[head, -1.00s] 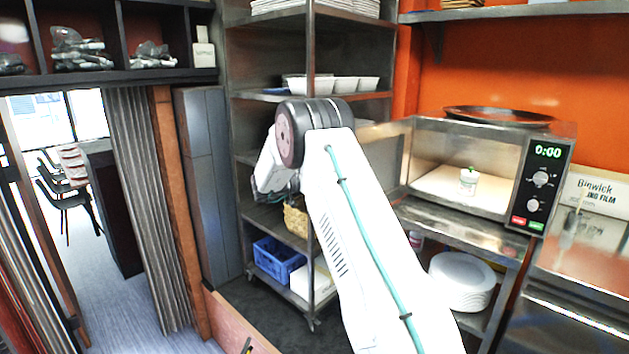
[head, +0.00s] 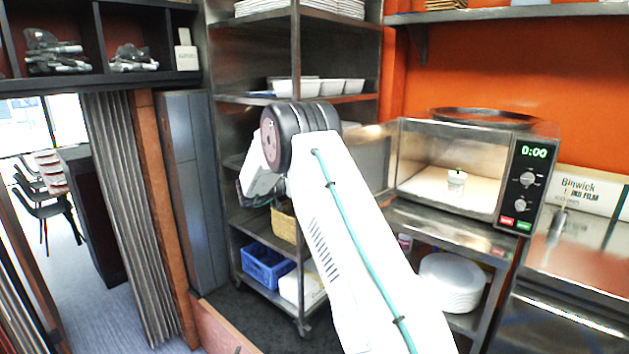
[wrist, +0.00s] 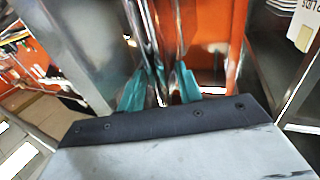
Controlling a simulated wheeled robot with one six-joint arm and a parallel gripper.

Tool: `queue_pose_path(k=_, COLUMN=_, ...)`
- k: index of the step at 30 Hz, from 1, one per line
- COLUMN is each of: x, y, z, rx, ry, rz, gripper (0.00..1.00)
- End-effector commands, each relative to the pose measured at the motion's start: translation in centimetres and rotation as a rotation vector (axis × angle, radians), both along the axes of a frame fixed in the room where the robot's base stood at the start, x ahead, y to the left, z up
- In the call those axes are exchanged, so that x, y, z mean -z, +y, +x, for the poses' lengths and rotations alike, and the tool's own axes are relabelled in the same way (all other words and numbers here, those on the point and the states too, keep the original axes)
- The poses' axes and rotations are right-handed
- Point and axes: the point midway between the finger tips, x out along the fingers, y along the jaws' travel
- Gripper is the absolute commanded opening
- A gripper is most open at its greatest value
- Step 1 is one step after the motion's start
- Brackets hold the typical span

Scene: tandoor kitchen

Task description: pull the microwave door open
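The microwave (head: 522,180) stands on a steel counter at the right in the head view, with its lit inside in plain sight. A small white cup with a green top (head: 456,184) stands inside. The door (head: 372,158) is swung out to the left, and my arm covers part of it. My gripper is hidden behind my arm in the head view. In the wrist view, the teal fingers of my gripper (wrist: 162,82) sit on both sides of an upright shiny bar (wrist: 152,45), which looks like the door handle, and seem closed on it.
A steel shelf rack (head: 298,200) with white bowls and a blue crate (head: 266,264) stands behind my arm. A dark pan (head: 487,117) lies on the microwave. White plates (head: 452,283) are stacked below the counter. Open floor shows at the far left.

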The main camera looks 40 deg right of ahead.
Motion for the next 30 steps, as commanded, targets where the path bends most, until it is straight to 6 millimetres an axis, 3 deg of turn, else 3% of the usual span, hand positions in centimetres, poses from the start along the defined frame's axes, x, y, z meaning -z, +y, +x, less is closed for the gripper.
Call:
queue_pose_path(k=15, x=0.0, y=7.1, z=1.8, rx=-0.003, ry=0.000, rz=0.000, gripper=0.35)
queue_pose_path(k=30, x=0.0, y=7.6, z=1.9, rx=-0.002, ry=0.000, rz=0.000, gripper=0.35)
